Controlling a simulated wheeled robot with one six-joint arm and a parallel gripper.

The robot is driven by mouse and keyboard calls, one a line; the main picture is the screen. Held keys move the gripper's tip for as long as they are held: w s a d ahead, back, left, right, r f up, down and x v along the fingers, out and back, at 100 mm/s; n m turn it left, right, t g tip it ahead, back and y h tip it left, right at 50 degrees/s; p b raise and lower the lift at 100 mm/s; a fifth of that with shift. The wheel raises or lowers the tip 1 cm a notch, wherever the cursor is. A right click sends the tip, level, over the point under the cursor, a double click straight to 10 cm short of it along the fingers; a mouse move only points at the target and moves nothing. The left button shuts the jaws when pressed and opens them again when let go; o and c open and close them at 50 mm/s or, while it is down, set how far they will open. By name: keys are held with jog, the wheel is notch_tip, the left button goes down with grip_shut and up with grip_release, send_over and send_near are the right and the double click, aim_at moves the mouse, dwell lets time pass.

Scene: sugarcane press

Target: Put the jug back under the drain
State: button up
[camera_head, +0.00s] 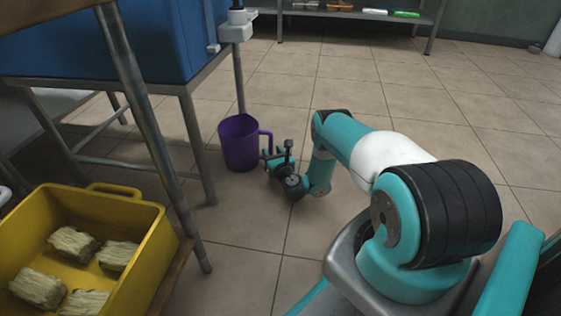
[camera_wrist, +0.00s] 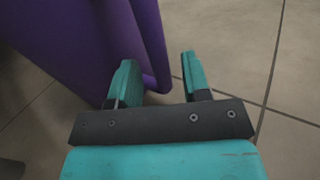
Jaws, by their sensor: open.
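The purple jug (camera_head: 239,143) stands upright on the tiled floor, below and in front of the drain spout (camera_head: 237,27) at the corner of the blue press (camera_head: 150,38). Its handle points right, toward my arm. My gripper (camera_head: 272,153) is low, at the jug's right side by the handle. In the wrist view the jug (camera_wrist: 75,35) fills the upper left, and its handle (camera_wrist: 152,50) comes down near the fingers. My gripper (camera_wrist: 158,75) is open, and the handle's lower end shows between the two fingertips. I cannot tell whether they touch it.
A yellow crate (camera_head: 160,235) with several pale cane bundles stands at the lower left. Metal legs (camera_head: 196,145) of the press stand left of the jug. A shelf (camera_head: 350,14) with small items is at the back. The floor to the right and behind is clear.

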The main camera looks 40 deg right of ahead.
jog(key=p, duration=0.1)
jog(key=s+p, duration=0.1)
jog(key=p, duration=0.1)
jog(key=shift+s+a+r, duration=0.2)
jog(key=shift+s+r, duration=0.05)
jog(key=shift+r, duration=0.15)
jog(key=p+v, duration=0.6)
jog(key=p, duration=0.2)
jog(key=shift+f, duration=0.1)
jog(key=shift+s+a+f+p, duration=0.15)
jog(key=shift+s+p, duration=0.15)
jog(key=shift+s, duration=0.05)
jog(key=shift+s+a+f+p, duration=0.15)
jog(key=shift+s+a+p, duration=0.05)
jog(key=shift+s+p, duration=0.15)
